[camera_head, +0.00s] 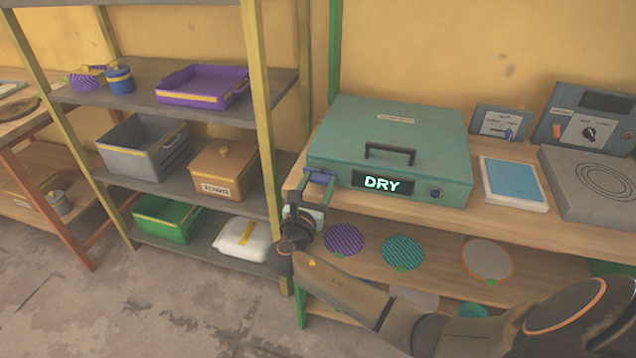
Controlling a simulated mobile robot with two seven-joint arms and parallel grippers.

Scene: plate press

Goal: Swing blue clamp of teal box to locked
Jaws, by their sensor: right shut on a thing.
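The teal box (395,130) sits on the wooden bench with its lid down. Its front display (382,184) reads "DRY". The blue clamp (319,178) is at the box's front left corner. My right gripper (311,192) reaches in from the lower right and is shut on the blue clamp. Its fingers and wrist hide part of the clamp, so I cannot tell the clamp's exact angle. My left gripper is not in view.
A shelf rack (262,90) with bins and trays stands close to the left of my right gripper. A blue pad (513,182) and a grey plate unit (592,180) are right of the box. Round discs (403,252) lie on the lower shelf.

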